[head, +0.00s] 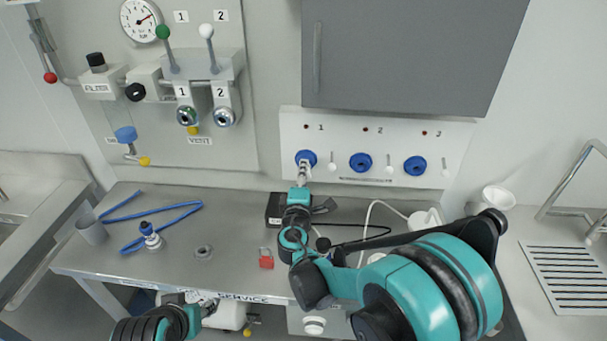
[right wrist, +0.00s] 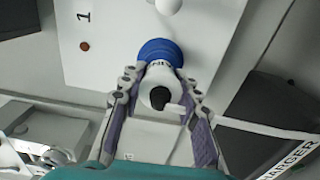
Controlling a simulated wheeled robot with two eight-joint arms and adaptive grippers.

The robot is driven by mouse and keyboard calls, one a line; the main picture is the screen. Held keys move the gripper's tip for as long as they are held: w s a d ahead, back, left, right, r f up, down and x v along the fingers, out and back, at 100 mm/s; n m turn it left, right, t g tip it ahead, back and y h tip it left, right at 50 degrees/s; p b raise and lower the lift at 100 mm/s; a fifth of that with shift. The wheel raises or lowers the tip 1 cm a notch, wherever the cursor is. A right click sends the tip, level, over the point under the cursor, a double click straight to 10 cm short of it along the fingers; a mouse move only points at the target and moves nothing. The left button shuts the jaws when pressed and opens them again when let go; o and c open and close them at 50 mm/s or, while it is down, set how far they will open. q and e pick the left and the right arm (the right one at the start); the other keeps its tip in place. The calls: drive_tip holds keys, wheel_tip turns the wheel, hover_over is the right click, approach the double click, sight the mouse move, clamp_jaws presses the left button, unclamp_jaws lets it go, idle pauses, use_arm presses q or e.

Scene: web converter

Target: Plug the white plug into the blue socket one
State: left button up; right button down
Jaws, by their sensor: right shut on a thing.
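The white panel (head: 375,140) holds a row of blue sockets labelled 1, 2 and 3. Socket one (head: 306,157) is the leftmost, and its blue ring shows in the right wrist view (right wrist: 161,50). My right gripper (head: 303,174) is raised in front of socket one. It is shut on the white plug (right wrist: 159,86), one finger on each side. The plug is lined up with the blue ring and appears to meet it; how deep it sits is hidden. My left gripper (head: 207,309) is low at the bench's front edge, and its fingers are unclear.
Socket two (head: 361,163) and socket three (head: 415,166) look empty, with white levers beside them. A grey cabinet (head: 410,50) overhangs the panel. The bench (head: 170,262) carries a blue hose (head: 160,210), a red padlock (head: 266,259) and a dark box (head: 274,209).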

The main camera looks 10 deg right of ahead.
drive_tip(key=c, duration=1)
unclamp_jaws()
drive_tip(key=v, duration=1.2)
